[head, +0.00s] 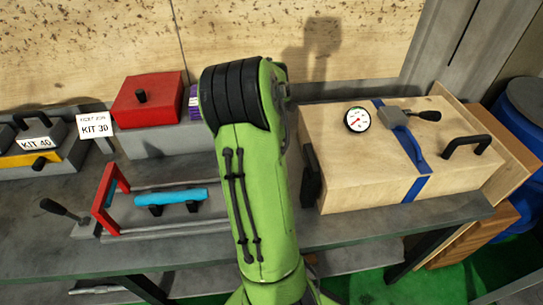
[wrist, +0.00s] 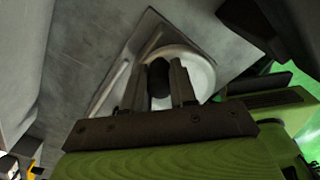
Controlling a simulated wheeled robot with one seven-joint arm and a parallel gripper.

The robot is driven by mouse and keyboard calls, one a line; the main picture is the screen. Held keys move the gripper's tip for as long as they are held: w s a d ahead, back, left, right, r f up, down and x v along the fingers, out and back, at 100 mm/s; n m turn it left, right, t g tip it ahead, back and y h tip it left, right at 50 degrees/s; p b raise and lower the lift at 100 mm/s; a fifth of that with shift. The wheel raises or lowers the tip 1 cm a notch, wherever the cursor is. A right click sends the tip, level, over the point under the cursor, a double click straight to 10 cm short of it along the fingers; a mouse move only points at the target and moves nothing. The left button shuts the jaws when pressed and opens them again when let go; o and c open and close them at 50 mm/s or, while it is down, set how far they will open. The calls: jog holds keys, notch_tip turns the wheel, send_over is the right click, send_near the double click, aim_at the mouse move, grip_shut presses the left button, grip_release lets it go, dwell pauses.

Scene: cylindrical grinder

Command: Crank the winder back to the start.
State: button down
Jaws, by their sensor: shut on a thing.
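In the wrist view, the winder shows as a pale round disc (wrist: 204,74) on a grey mounting plate (wrist: 151,24). A dark rounded crank knob (wrist: 159,78) stands up from the disc. My gripper (wrist: 158,68) has one finger on each side of the knob and is shut on it. The fingers and gripper body cover the near part of the disc. In the head view, my green arm hides the winder and my gripper.
In the head view, a wooden case (head: 330,140) with a gauge (head: 357,120) and blue strap stands right of my arm. A red-framed fixture (head: 106,200) with a blue-handled bar (head: 172,197) lies left. A red box (head: 147,100) stands behind it. The grey bench front is mostly clear.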

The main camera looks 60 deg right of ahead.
jog(key=shift+w+a+n+b, duration=0.2)
jog(key=shift+w+n+b, duration=0.2)
jog(key=shift+n, duration=0.65)
jog(key=shift+w+a+n+b, duration=0.2)
jog(key=shift+w+n+b, duration=0.2)
jog(key=shift+n, duration=0.65)
jog(key=c, duration=0.9)
grip_release()
notch_tip(320, 180, up, 16)
jog(key=p, duration=0.5)
jog(key=shift+f, duration=0.15)
